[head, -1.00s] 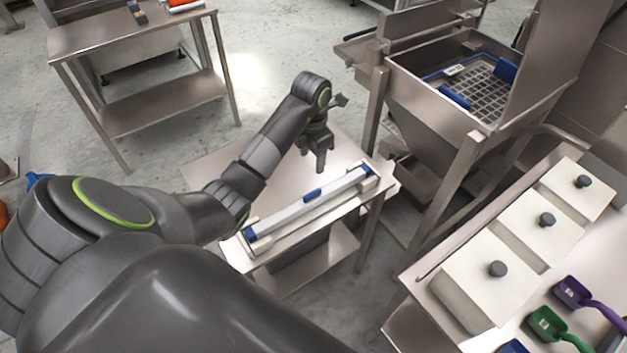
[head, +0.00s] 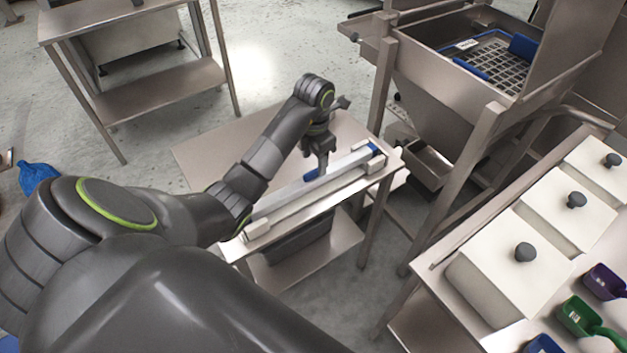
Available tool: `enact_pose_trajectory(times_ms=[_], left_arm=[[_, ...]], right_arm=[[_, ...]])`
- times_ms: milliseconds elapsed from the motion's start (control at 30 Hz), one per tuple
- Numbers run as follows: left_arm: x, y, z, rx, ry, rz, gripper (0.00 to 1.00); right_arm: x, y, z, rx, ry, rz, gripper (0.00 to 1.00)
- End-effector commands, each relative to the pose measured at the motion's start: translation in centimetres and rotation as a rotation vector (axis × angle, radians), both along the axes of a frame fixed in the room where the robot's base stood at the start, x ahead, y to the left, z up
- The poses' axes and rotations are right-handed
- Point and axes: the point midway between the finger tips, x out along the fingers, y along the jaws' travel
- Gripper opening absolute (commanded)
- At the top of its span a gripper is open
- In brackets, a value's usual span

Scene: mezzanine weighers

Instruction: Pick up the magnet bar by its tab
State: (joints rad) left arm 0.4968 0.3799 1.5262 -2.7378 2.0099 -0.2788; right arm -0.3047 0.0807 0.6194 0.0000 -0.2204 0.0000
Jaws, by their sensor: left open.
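The magnet bar (head: 338,169) is a long pale bar lying in a cradle with white end blocks along the front edge of a steel table (head: 215,150). A blue tab (head: 312,174) stands at its middle and a blue end piece (head: 374,148) shows at its right end. My left gripper (head: 322,168) points down, open, just right of the tab in the picture. I cannot tell whether its fingers touch the bar. My right gripper is out of view.
A steel hopper with a grid (head: 490,62) stands at the back right. A bench with white lidded bins (head: 500,278) and coloured scoops (head: 577,316) is at the right. Another steel table (head: 160,88) stands at the back left. The steel table's surface behind the bar is clear.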

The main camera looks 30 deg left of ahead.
Motion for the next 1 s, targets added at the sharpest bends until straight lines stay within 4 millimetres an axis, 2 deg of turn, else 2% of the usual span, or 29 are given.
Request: enact_pose_trajectory(times_ms=[167,233,400,700,1000], left_arm=[[-0.2,0.0,-2.0,-0.002,0.004,0.000,0.55],[-0.4,-0.1,-2.4,-0.002,0.006,0.001,0.55],[-0.3,0.0,-4.7,-0.001,0.003,0.000,0.55],[-0.3,0.0,-5.3,0.000,0.000,0.000,0.53],[-0.3,0.0,-5.3,0.000,0.000,0.000,0.14]], right_arm=[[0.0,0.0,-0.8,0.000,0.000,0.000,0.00],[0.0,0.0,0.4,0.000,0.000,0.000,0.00],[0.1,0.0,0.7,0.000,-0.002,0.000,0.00],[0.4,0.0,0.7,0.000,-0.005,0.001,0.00],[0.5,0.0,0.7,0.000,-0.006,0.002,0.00]])
